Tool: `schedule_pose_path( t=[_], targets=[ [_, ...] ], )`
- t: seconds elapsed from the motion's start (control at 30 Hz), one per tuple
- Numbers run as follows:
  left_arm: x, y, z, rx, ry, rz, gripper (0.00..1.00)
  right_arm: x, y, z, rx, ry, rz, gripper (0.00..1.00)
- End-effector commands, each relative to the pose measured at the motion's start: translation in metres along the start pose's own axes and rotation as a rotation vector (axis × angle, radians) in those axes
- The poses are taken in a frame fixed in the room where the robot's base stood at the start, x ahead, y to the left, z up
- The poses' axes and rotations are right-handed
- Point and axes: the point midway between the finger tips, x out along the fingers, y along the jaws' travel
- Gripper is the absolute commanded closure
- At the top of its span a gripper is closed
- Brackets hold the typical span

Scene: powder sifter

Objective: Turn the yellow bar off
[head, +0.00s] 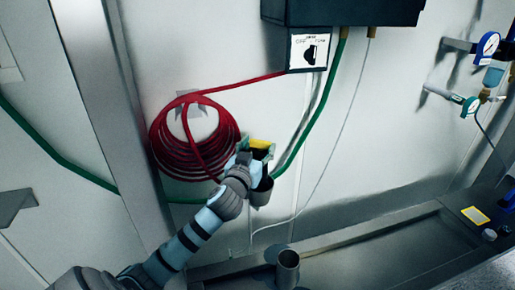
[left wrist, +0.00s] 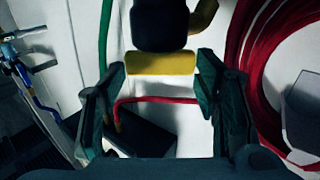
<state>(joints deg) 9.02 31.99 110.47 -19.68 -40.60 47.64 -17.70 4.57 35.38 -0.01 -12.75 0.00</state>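The yellow bar (head: 261,144) is by the wall below the dark box, partly hidden by my left gripper (head: 257,153). In the left wrist view the yellow bar (left wrist: 160,63) lies crosswise below a black part (left wrist: 160,25). My left gripper (left wrist: 161,72) is open, with one finger on each side of the bar. Small gaps seem to show between the bar's ends and the fingertips; contact is not clear. My right gripper is in neither view.
A coiled red hose (head: 165,145) hangs on the wall close to my left gripper. A green hose (head: 318,115) runs down from the dark box (head: 340,12) with a rotary switch (head: 310,52). A metal cup (head: 288,268) stands below. Gauges (head: 488,45) are at right.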

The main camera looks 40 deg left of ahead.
Motion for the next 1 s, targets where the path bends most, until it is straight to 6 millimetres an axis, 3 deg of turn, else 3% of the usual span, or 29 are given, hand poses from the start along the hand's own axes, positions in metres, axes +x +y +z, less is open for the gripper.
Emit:
schedule_pose_path(
  t=[1.0],
  targets=[
    [-0.0002, 0.0015, 0.0045, -0.005, -0.008, -0.07, 0.72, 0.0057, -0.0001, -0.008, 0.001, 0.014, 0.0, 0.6]
  ],
)
